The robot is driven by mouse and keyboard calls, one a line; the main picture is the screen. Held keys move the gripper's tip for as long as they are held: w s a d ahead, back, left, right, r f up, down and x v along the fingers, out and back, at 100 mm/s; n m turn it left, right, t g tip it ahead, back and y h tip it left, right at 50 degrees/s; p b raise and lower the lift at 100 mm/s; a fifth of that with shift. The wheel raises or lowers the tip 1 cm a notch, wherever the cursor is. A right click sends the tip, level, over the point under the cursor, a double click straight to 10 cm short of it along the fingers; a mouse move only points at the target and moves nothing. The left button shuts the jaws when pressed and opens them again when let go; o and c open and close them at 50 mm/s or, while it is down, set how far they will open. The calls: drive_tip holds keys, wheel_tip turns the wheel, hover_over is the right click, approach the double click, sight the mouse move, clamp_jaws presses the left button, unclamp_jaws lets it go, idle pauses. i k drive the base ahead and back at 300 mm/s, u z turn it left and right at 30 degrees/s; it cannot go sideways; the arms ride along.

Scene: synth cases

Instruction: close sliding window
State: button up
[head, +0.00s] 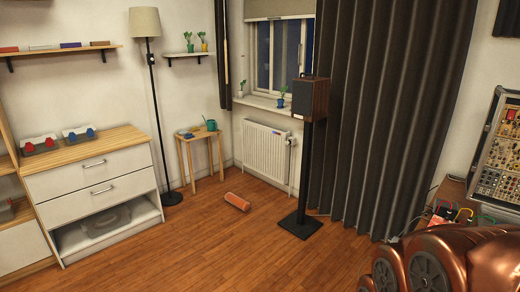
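The window (279,56) is in the back wall at the upper middle of the head view, with pale frames and dark, barred-looking panes. A rolled blind (279,8) covers its top. A dark curtain and a speaker hide its right side and lower right corner. It is too small and too covered to tell how far its sash is open. My gripper is not visible in this view.
A speaker (309,98) on a black stand (301,180) and a dark curtain (400,110) stand before the window's right side. A radiator (264,148) is below. An orange roll (237,201) lies on the wooden floor (190,250). A small table (199,135) stands left.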

sight(288, 37)
drive_tip(key=z, duration=0.05)
drive_tip(key=i, duration=2.3)
drive_tip(key=u, duration=0.3)
drive_tip(key=i, duration=3.1)
drive_tip(key=u, duration=0.2)
